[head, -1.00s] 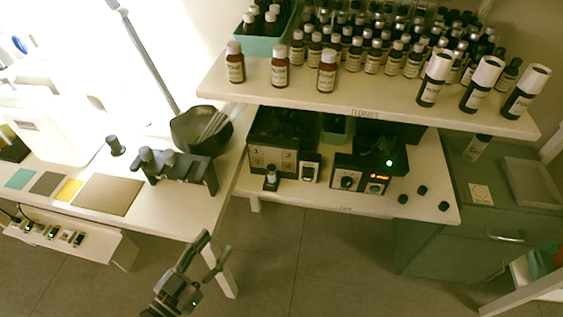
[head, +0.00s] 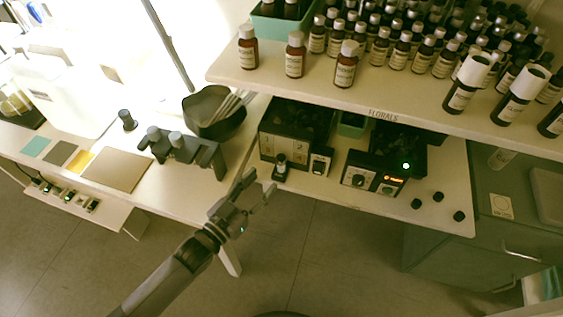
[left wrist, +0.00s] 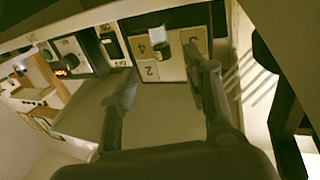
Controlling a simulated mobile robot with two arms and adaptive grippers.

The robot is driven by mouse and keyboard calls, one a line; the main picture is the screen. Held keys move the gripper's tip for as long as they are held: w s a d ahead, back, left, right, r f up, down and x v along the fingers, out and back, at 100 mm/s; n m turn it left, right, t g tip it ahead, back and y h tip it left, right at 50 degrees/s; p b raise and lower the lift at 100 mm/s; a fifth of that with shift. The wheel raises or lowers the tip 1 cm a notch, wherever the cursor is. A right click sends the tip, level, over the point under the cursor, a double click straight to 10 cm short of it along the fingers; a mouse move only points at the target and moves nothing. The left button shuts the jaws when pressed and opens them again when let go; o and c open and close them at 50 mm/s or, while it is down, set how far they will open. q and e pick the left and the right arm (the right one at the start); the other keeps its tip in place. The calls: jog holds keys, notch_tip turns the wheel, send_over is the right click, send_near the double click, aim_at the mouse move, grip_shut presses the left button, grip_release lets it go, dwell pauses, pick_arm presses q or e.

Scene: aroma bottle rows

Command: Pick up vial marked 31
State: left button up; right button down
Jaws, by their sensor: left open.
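No label reading 31 can be made out. A small dark vial (head: 281,168) stands upright on the lower shelf, in front of a black box (head: 295,125) with numbered pale squares. In the left wrist view a small pale-topped piece (left wrist: 160,37) shows before numbered squares, ahead of the fingers; I cannot tell if it is that vial. Several brown labelled bottles stand on the upper shelf, three of them along its left front (head: 295,55). My left gripper (head: 261,181) is open and empty, near the lower shelf's front left corner, below and left of the small vial. My right gripper is not in view.
The upper shelf (head: 330,92) overhangs the lower shelf (head: 440,190). A device with a green light (head: 375,172) and several small black caps (head: 437,197) are right of the black box. A dark bowl (head: 213,110) and a grey rack (head: 187,152) stand on the left table.

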aim_at(278, 163)
pick_arm(q)
jog(key=x, duration=0.7)
jog(key=shift+w, duration=0.2)
jog(key=shift+c, duration=0.2)
grip_shut()
jog(key=shift+r, duration=0.1)
